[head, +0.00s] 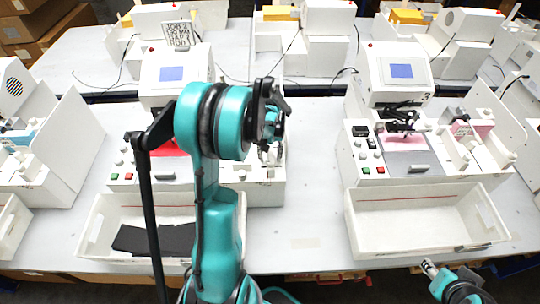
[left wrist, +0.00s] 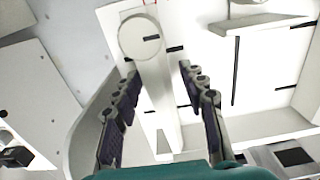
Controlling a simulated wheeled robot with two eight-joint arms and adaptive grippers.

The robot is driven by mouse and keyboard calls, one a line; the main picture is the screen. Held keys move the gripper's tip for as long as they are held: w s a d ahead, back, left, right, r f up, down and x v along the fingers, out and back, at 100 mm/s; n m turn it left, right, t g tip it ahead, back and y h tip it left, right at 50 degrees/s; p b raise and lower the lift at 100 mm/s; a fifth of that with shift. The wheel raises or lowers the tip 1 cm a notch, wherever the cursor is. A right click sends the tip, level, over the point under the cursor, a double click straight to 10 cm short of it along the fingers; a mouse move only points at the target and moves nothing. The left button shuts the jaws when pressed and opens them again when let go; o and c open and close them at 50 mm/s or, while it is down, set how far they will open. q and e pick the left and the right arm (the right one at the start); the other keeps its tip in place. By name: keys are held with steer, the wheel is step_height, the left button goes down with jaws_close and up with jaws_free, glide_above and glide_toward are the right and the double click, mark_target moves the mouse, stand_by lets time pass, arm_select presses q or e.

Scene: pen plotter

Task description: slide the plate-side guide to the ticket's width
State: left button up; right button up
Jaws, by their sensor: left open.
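My left gripper (head: 270,152) is over the right part of the middle plotter (head: 255,172) in the head view, and my arm hides much of that machine. In the left wrist view its two dark-padded fingers (left wrist: 158,72) are open. A white post with a round knob (left wrist: 140,38), which looks like the guide, stands between the fingers. I see gaps on both sides and cannot tell whether either finger touches it.
A white tray (head: 100,222) with dark sheets stands in front of the middle plotter. An empty white tray (head: 415,220) stands in front of the right plotter (head: 365,165). Bare table (head: 305,215) lies between the trays. More machines stand on the back table (head: 240,40).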

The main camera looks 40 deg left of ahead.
arm_select(q)
steer(key=shift+c, duration=0.3)
jaws_close()
steer(key=shift+w+d+b, duration=0.35)
steer(key=shift+w+d, duration=0.05)
steer(key=shift+d, duration=0.05)
steer(key=shift+o, duration=0.3)
jaws_free()
